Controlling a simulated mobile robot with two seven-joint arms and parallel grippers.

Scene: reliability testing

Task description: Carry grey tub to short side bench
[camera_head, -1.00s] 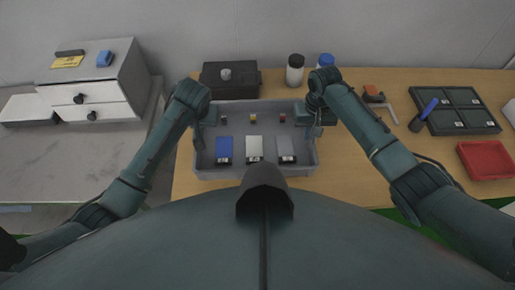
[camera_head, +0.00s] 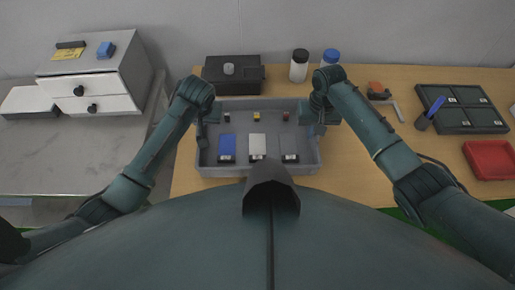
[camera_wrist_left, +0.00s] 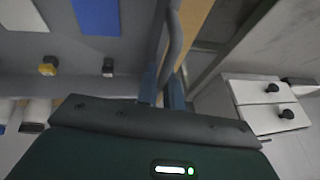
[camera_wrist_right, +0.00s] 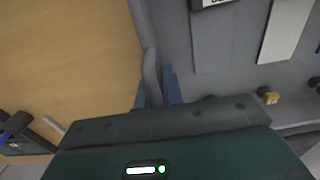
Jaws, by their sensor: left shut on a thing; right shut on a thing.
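The grey tub (camera_head: 214,171) is in the middle of the head view, over the front part of the wooden bench (camera_head: 365,170). It holds blue, white and grey flat pieces along the near side and several small blocks along the far side. I cannot tell whether its base touches the bench. My left gripper (camera_head: 204,122) is shut on its left wall, and the left wrist view shows the rim between the fingers (camera_wrist_left: 165,92). My right gripper (camera_head: 318,118) is shut on the right wall, also seen in the right wrist view (camera_wrist_right: 158,90). A grey bench (camera_head: 60,160) stands at the left.
A white drawer unit (camera_head: 100,85) stands at the back of the grey bench, whose front is clear. Behind the tub are a black case (camera_head: 245,80) and two bottles (camera_head: 299,66). A dark divided tray (camera_head: 465,112) and red tray (camera_head: 490,160) lie at the right.

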